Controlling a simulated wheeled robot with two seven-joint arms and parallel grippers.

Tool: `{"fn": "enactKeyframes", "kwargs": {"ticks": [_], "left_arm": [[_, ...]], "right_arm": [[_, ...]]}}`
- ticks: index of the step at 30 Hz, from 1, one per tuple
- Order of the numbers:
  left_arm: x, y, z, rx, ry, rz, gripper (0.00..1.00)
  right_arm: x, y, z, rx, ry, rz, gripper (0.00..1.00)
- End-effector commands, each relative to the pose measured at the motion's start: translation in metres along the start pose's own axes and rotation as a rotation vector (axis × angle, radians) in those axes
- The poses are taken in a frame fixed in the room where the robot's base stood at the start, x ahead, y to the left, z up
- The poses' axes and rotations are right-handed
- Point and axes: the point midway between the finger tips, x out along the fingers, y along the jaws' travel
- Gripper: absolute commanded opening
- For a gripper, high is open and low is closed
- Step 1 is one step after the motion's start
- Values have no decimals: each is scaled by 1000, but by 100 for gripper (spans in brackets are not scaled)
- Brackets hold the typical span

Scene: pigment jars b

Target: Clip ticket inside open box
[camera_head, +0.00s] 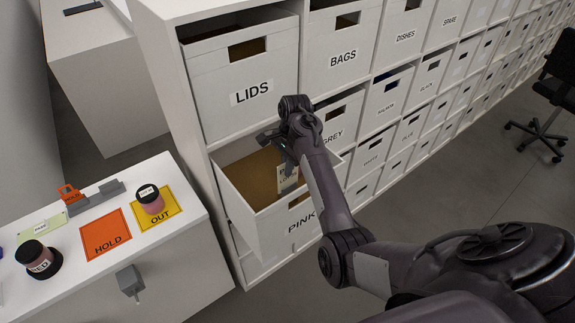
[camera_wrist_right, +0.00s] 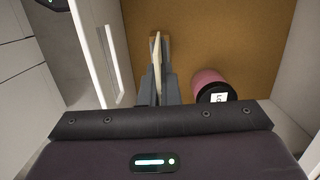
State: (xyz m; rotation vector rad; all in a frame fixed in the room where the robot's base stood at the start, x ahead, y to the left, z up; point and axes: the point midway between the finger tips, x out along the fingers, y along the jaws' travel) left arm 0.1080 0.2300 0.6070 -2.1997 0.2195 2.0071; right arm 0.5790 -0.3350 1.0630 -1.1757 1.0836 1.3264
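The open box (camera_head: 255,222) labelled PINK is pulled out of the shelf, with a brown floor inside. In the right wrist view its white wall with a handle slot (camera_wrist_right: 92,45) is at left. My right gripper (camera_head: 284,160) reaches down into the box. In the wrist view its fingers (camera_wrist_right: 159,85) are shut on a thin cream ticket (camera_wrist_right: 156,55), seen nearly edge-on. The ticket (camera_head: 287,180) also shows in the head view, its writing too small to read. It appears apart from the slotted wall. My left gripper is not in view.
A pink jar with a black lid (camera_wrist_right: 211,88) is in the box, right of the fingers. The LIDS box (camera_head: 240,85) is directly above. A white counter (camera_head: 190,215) at left bears an orange HOLD mat (camera_head: 106,240), a yellow OUT mat (camera_head: 170,218) and jars.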

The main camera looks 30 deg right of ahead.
Motion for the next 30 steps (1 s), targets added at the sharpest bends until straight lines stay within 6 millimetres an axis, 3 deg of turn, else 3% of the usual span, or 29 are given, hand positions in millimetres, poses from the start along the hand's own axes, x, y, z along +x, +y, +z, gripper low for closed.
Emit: {"fn": "enactKeyframes", "kwargs": {"ticks": [14, 21, 30], "left_arm": [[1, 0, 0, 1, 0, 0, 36], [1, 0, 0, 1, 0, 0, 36], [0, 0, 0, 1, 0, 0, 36]], "right_arm": [[6, 0, -1, 0, 0, 1, 0], [6, 0, -1, 0, 0, 1, 28], [3, 0, 0, 0, 0, 0, 28]]}}
